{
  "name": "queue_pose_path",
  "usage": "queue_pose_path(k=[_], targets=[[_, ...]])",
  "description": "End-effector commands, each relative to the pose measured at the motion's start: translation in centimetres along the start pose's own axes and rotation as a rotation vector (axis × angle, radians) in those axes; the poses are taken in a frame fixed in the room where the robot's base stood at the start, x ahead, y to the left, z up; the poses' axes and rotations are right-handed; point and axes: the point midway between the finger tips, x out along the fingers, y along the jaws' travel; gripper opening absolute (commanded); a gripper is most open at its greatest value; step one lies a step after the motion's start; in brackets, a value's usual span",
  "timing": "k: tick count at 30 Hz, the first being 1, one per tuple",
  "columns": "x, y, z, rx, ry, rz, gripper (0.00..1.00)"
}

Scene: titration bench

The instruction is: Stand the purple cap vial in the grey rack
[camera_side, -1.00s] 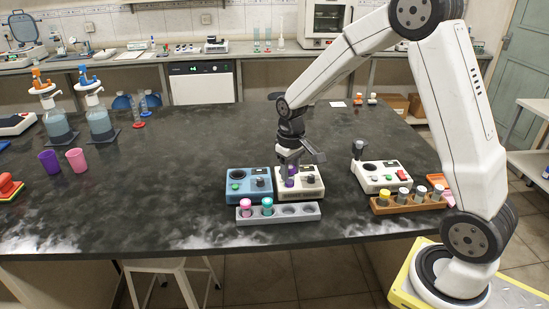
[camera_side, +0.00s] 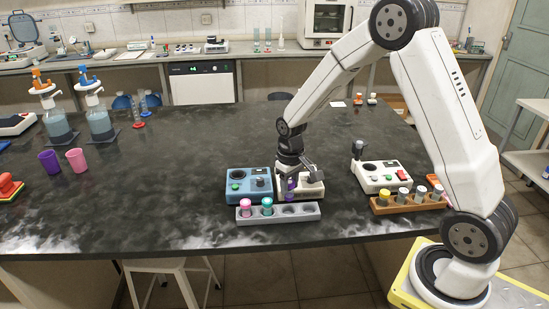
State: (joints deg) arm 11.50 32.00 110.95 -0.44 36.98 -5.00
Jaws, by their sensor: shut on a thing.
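My gripper (camera_side: 292,181) is shut on the purple cap vial (camera_side: 291,186), of which a purple part shows between the fingers. The vial is upright, just behind the grey rack (camera_side: 247,220) and in front of the white device (camera_side: 313,189); whether its lower end is over a rack hole or touching anything I cannot tell. The grey rack lies along the front of the table. A pink cap vial (camera_side: 245,206) and a teal cap vial (camera_side: 267,205) stand in its left holes. The holes to the right of them look empty.
A blue device (camera_side: 240,184) stands behind the rack's left part. A wooden rack (camera_side: 393,209) with several vials stands to the right, before another white device (camera_side: 369,181). The table's front edge is close to the grey rack. Left of the rack the tabletop is clear.

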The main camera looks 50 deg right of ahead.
Motion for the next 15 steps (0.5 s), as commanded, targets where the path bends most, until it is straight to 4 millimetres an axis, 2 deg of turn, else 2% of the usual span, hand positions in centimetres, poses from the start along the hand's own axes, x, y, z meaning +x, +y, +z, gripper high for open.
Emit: queue_pose_path(k=[15], targets=[[2.9, 0.0, 0.0, 0.000, -0.001, 0.000, 0.05]])
